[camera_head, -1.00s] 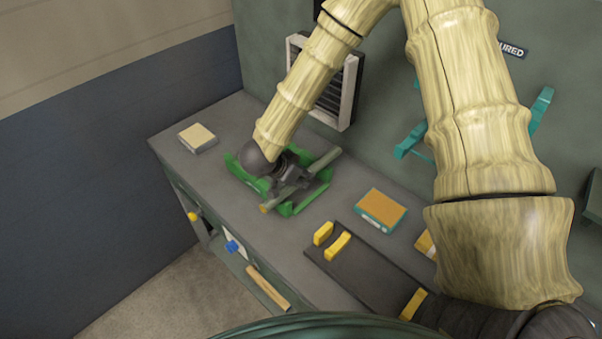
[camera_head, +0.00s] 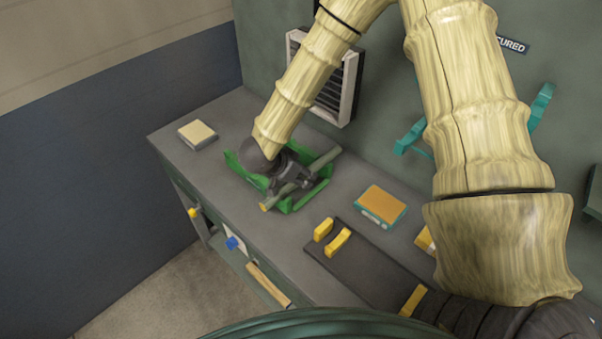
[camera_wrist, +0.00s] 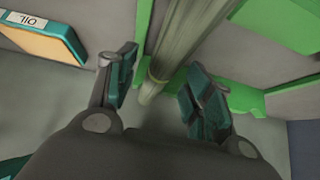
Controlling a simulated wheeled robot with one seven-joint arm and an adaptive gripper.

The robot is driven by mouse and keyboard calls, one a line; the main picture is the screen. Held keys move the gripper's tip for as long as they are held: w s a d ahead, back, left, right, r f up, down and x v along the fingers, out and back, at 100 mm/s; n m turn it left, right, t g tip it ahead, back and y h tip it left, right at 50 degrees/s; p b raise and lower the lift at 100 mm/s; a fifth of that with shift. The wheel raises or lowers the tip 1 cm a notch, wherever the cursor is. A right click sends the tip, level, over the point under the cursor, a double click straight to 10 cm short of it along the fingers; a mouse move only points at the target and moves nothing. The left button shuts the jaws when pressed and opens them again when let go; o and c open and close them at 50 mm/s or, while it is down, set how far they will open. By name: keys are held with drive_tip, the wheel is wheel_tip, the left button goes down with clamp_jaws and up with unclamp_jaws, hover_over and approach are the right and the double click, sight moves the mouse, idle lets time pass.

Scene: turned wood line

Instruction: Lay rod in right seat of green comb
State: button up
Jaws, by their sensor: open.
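The green comb (camera_head: 286,205) lies on the grey bench. The long pale olive rod (camera_head: 325,160) lies across the comb's right part in the head view. My gripper (camera_head: 291,182) is over the rod's middle and hides part of it and of the comb. In the wrist view my gripper (camera_wrist: 160,88) is open, with the rod (camera_wrist: 187,45) running between its two teal-padded fingers. A gap shows between the rod and each pad. Green comb parts (camera_wrist: 240,95) show on both sides of the rod. How deep the rod sits in the seat is hidden.
An orange-topped teal box (camera_head: 381,205) stands right of the comb. A dark board (camera_head: 365,262) with yellow blocks (camera_head: 338,242) lies nearer the front right. A pale block (camera_head: 197,134) is at the far left. A white-framed vent (camera_head: 345,90) is on the wall behind.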

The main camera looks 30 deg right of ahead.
drive_tip(key=v, duration=1.1)
drive_tip(key=shift+s+a+r, duration=0.15)
drive_tip(key=shift+r, duration=0.05)
